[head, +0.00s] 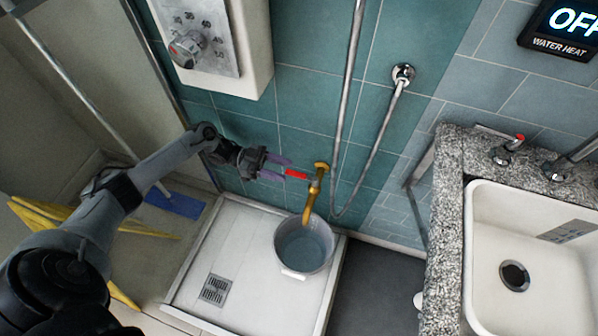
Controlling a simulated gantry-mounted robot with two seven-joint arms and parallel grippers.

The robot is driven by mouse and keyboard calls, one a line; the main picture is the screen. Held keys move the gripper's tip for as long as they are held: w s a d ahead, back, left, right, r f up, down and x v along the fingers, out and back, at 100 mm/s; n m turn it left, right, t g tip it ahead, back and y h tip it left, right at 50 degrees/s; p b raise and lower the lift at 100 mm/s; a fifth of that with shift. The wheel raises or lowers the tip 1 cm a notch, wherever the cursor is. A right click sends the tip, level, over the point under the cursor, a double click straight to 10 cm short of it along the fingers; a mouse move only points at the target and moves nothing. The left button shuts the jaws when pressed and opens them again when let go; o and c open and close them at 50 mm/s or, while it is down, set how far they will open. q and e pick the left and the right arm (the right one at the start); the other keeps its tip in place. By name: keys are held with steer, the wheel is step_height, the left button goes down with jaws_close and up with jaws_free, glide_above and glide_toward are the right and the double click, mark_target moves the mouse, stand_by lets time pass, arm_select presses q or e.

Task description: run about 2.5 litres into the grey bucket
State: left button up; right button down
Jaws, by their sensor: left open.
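The grey bucket (283,251) stands upright on the white shower tray, under the spout of a brass tap (312,196). Its inside looks blue-grey; I cannot tell for sure whether that is water, or how deep. No stream shows clearly between spout and bucket. The tap's red lever (297,174) points left from the tap body. My left gripper (287,169) is open, its purple fingers pointing right, with the lever's free end close to the fingertips. I cannot tell whether they touch it. My right gripper is not in view.
The white tray (242,240) has a drain grate (215,290) at its left. A dial box (258,50) hangs above my left forearm. A steel pipe (347,100) runs down right of the tap. A sink (480,250) in a granite counter stands at right; a display reads OFF.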

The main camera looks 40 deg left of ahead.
mark_target(306, 177)
arm_select(q)
steer(key=x, duration=0.7)
steer(key=shift+a, duration=0.1)
steer(key=shift+c, duration=0.3)
jaws_close()
